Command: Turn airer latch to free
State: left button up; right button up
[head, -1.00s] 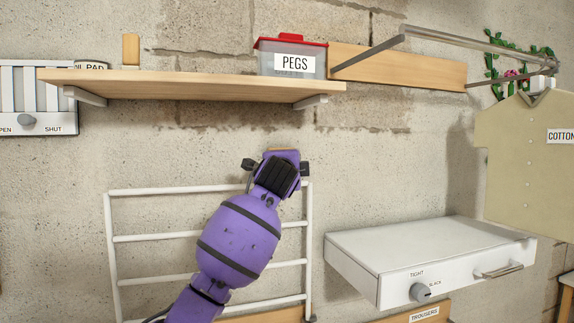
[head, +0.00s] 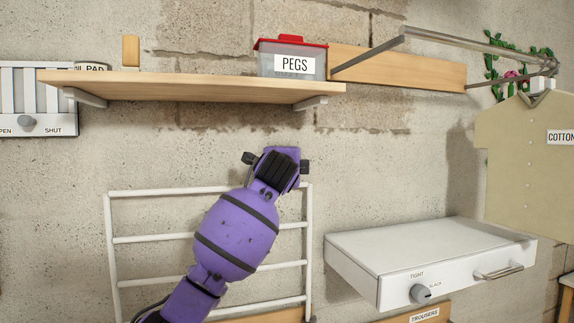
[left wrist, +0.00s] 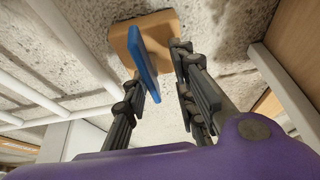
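The airer is a white barred rack (head: 150,238) on the wall in the head view. In the left wrist view the latch is a blue flat lever (left wrist: 145,58) on a wooden block (left wrist: 120,38) fixed to the wall. My left gripper (head: 277,162) is at the airer's top right corner and hides the latch in the head view. In the left wrist view its dark fingers (left wrist: 162,72) are apart, with the lever between them. The lever lies close to the left finger; I cannot tell if they touch. A gap shows toward the right finger. My right gripper is out of view.
A wooden shelf (head: 200,88) with a box of pegs (head: 292,60) juts out above my left gripper. A white drawer unit (head: 430,252) with a grey knob (head: 420,293) stands out at the lower right. A shirt (head: 525,165) hangs at the far right.

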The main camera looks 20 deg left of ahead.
pick_arm(q)
jog(key=shift+f, duration=0.2)
jog(key=shift+s, duration=0.2)
jog(key=v, duration=1.1)
jog(key=shift+s, duration=0.3)
